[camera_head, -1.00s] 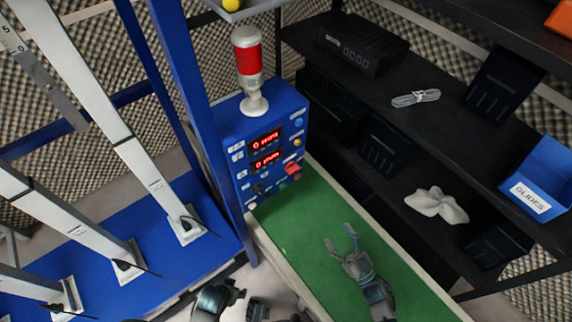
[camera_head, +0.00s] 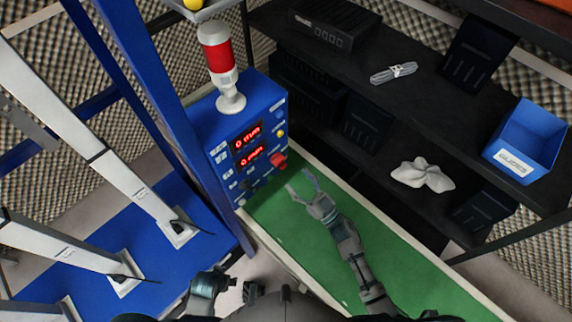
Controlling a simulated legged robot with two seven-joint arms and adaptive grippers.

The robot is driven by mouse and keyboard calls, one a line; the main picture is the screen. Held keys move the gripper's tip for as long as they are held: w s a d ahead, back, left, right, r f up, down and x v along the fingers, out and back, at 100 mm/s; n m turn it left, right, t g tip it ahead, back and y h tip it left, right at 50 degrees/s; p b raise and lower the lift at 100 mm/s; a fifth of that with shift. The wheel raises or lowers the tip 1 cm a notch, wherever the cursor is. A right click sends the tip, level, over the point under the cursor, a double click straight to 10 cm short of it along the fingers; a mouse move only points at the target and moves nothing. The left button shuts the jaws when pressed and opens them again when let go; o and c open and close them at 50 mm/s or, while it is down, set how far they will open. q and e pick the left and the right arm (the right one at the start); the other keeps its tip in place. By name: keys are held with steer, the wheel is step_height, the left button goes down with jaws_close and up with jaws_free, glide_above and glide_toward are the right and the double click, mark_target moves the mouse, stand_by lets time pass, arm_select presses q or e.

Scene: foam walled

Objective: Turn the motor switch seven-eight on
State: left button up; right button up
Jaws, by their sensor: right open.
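The blue control box (camera_head: 228,133) stands at the far end of the green bench, with two red-lit displays (camera_head: 248,137). Its face carries a red switch (camera_head: 278,160), a yellow button (camera_head: 281,133), a blue button and small dark knobs (camera_head: 245,185). The labels are too small to read, so I cannot tell which is the motor switch. My right gripper (camera_head: 301,183) is open and empty above the green bench top, just in front of the box's lower right, apart from the red switch. Part of my left arm (camera_head: 208,284) shows at the bottom; its jaws are unclear.
A red and white signal lamp (camera_head: 216,55) stands on the box. A blue upright (camera_head: 165,100) rises left of it. Right of the green bench (camera_head: 400,280), black shelves hold a blue bin (camera_head: 527,135), a white cloth-like piece (camera_head: 421,174) and a grey bundle (camera_head: 393,73).

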mark_target(282, 162)
steer(key=x, duration=0.6)
steer(key=shift+a, duration=0.35)
steer(key=shift+w+r, duration=0.1)
steer(key=shift+w, duration=0.05)
steer(key=shift+c, duration=0.7)
steer(key=shift+a, duration=0.15)
steer(key=c, duration=1)
